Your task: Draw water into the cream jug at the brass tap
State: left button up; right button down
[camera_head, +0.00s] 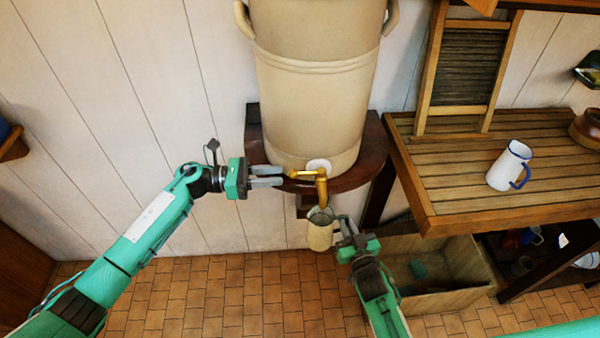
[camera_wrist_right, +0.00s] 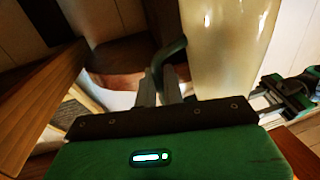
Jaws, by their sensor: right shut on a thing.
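The cream jug (camera_head: 319,236) hangs upright below the spout of the brass tap (camera_head: 320,188), its dark opening facing up. My right gripper (camera_head: 344,228) is shut on the jug's handle, on its right side. In the right wrist view the dark handle (camera_wrist_right: 170,52) runs between the fingers and the cream jug wall (camera_wrist_right: 228,50) fills the upper middle. My left gripper (camera_head: 283,176) is open, its two fingers apart, just left of the tap's lever; I cannot tell whether they touch it. No stream of water shows, and the jug's inside is too dark to read.
The large cream urn (camera_head: 316,100) with the tap stands on a dark wooden shelf (camera_head: 352,176). A slatted table (camera_head: 450,190) at right holds a white mug with blue trim (camera_head: 508,168). A wooden crate (camera_head: 440,298) sits below. The tiled floor at left is clear.

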aim_at(300, 172)
pick_arm(q)
jog(key=d, duration=0.7)
jog(key=shift+d, duration=0.15)
jog(key=shift+c, duration=0.3)
grip_shut()
